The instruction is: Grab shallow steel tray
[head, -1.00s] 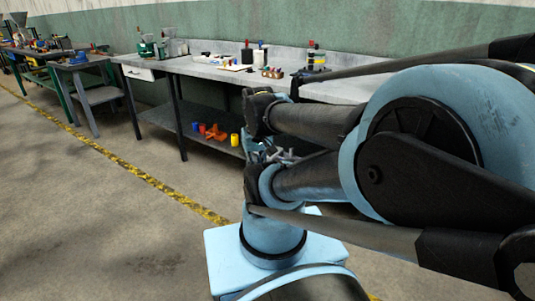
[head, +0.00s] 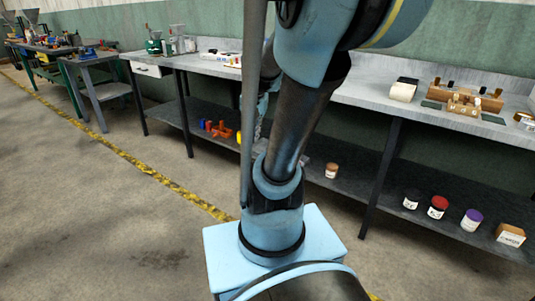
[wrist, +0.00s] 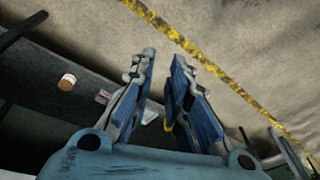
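I cannot make out a shallow steel tray for certain in either view. My gripper (wrist: 164,58) shows in the wrist view with its two blue-padded fingers apart and nothing held between them. A small pale patch (wrist: 149,116) shows past the fingers, partly covered by the left one; I cannot tell what it is. In the head view my arm stands in front of the middle of the workbench (head: 370,95) and its lower shelf (head: 385,190), and hides part of both. The gripper itself is mostly hidden there.
On the lower shelf are a brown-lidded jar (head: 331,170), several more jars, a cardboard box (head: 510,235) and an orange part (head: 219,130). A wooden fixture (head: 465,103) and a paper roll (head: 403,90) stand on the benchtop. The floor at left (head: 70,210) is clear.

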